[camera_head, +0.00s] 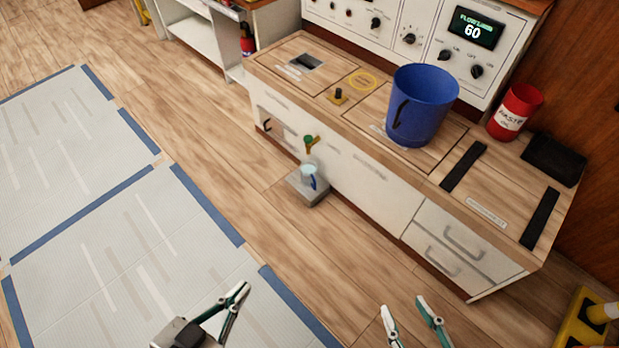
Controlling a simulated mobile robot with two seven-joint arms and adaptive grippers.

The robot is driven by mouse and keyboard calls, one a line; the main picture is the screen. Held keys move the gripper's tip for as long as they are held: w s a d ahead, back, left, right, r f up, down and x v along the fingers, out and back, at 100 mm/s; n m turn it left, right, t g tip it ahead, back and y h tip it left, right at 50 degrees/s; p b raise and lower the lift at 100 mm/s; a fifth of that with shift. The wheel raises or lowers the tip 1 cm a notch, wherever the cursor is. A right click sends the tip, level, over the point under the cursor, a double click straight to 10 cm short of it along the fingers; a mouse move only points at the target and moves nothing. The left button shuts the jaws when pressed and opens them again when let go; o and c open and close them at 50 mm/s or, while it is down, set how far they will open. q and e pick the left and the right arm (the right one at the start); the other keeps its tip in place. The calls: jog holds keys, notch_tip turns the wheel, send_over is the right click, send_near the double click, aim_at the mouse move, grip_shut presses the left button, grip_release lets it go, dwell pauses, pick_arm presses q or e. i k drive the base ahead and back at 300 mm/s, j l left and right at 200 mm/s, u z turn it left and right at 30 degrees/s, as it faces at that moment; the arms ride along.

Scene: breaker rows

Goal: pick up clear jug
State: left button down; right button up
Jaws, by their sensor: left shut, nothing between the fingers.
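The clear jug (308,174) is small, with pale blue showing in it and a dark blue handle on its right side. It stands on a grey block (309,196) on the floor, in front of the white cabinet and below a green-topped tap (309,143). My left gripper (245,288) is at the bottom, left of and well short of the jug; its fingertips meet and hold nothing. My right gripper (403,306) is at the bottom, right of the jug, with its fingertips apart and nothing between them.
A large blue bucket (424,104) stands on the cabinet's wooden top (345,115), with a red waste bin (514,113) to its right. A control panel rises behind. Blue-taped grey mats (60,140) cover the left floor. A yellow object (580,318) is at lower right. Wooden floor before the jug is clear.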

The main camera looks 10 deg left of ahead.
aim_at(308, 168)
jog(key=i+z, duration=0.25)
jog(key=i, duration=0.45)
jog(key=i+z, duration=0.25)
jog(key=i, duration=0.45)
